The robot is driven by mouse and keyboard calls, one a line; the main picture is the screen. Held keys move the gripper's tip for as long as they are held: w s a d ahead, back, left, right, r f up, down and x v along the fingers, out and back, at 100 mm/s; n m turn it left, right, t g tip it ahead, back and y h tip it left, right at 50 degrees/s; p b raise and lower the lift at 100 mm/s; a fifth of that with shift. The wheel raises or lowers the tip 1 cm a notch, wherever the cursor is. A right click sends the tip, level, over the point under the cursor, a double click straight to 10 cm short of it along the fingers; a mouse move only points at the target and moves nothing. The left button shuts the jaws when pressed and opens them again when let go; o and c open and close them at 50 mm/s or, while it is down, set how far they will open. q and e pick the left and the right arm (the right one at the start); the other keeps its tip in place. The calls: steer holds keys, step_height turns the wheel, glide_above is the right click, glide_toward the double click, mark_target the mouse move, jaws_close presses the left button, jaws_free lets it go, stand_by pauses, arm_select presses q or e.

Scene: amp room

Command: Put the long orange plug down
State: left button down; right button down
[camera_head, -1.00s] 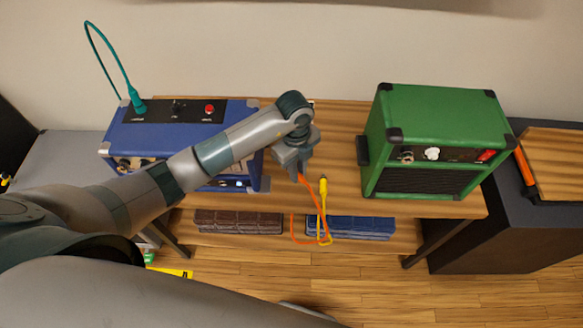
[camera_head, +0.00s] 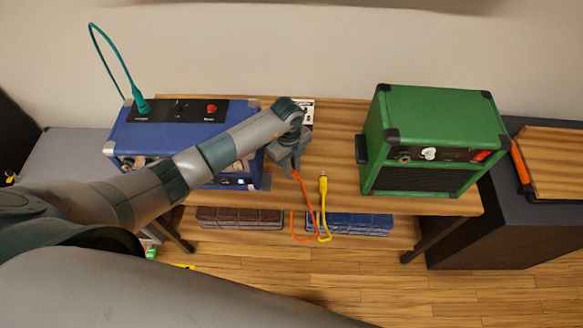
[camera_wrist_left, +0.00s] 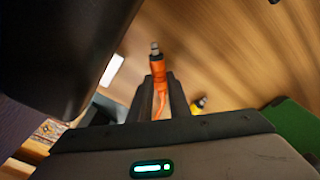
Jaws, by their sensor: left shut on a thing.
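My left gripper (camera_head: 292,172) hangs over the wooden table between the blue amp and the green amp. In the left wrist view the left gripper (camera_wrist_left: 158,92) is shut on the long orange plug (camera_wrist_left: 158,68), whose metal tip points away from the fingers. In the head view the plug itself is mostly hidden by the gripper. Its orange cable (camera_head: 309,196) runs down from the fingers over the table's front edge. I cannot tell whether the plug touches the table. My right gripper is not in view.
A yellow plug (camera_head: 323,184) lies on the table (camera_head: 335,131) right of the gripper. The blue amp (camera_head: 165,140), with a teal cable (camera_head: 138,101) plugged in on top, stands left. The green amp (camera_head: 440,115) stands right.

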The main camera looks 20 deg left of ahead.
arm_select(q)
steer(key=shift+f, duration=0.6)
steer(key=shift+f, duration=0.25)
steer(key=c, duration=1.7)
jaws_free()
steer(key=shift+o, duration=0.2)
steer(key=shift+r, duration=0.1)
